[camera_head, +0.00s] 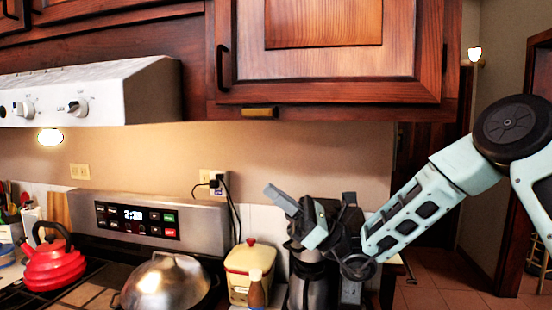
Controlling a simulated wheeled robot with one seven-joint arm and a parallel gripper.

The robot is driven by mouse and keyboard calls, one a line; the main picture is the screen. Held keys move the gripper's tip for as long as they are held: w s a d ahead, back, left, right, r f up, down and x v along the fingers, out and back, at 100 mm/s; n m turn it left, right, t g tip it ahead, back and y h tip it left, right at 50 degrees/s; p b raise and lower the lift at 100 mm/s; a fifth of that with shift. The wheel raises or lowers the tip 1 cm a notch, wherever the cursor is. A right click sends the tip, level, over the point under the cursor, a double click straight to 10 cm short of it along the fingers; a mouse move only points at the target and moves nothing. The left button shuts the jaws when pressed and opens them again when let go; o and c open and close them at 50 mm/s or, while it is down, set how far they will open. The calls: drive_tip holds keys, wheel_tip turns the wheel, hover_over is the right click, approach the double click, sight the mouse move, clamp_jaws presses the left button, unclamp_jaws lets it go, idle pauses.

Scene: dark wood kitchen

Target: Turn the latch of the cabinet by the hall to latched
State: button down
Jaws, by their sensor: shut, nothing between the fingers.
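The wall cabinet nearest the hall (325,65) is dark reddish wood with a dark vertical handle (222,68) at its left; its door looks closed. A small brass-coloured latch (260,113) lies horizontal at the cabinet's bottom edge, left of its middle. My gripper (298,214) is below and slightly right of the latch, clearly apart from it, in front of the coffee maker. It is shut and empty, tilted up and to the left. My arm reaches in from the right. Nothing covers the latch.
Below are a black coffee maker (307,285), a cream canister with a red lid (249,266), a domed metal lid (163,285) and a red kettle (55,262). A white range hood (120,88) is left. The space between cabinet and counter is clear around the latch.

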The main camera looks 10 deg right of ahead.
drive_tip(key=w+d+m+t, duration=0.3)
drive_tip(key=w+d+t, duration=0.1)
drive_tip(key=t, duration=0.1)
drive_tip(key=p, duration=0.7)
approach(257, 112)
drive_tip(key=w+a+r, duration=0.2)
drive_tip(key=w+a, duration=0.1)
drive_tip(key=a, duration=0.2)
drive_tip(key=shift+s+a+r+m+t+h+p, duration=0.1)
drive_tip(key=shift+r+m+t+h+p, duration=0.05)
drive_tip(key=shift+r+p, duration=0.15)
drive_tip(key=shift+s+a+r+m+t+h+p, duration=0.1)
drive_tip(key=shift+r+m+t+h+p, duration=0.05)
drive_tip(key=shift+r, duration=0.25)
drive_tip(key=shift+w+f, duration=0.1)
drive_tip(key=shift+a+y+b, duration=0.1)
drive_tip(key=shift+y+b, duration=0.3)
drive_tip(key=shift+b, duration=0.35)
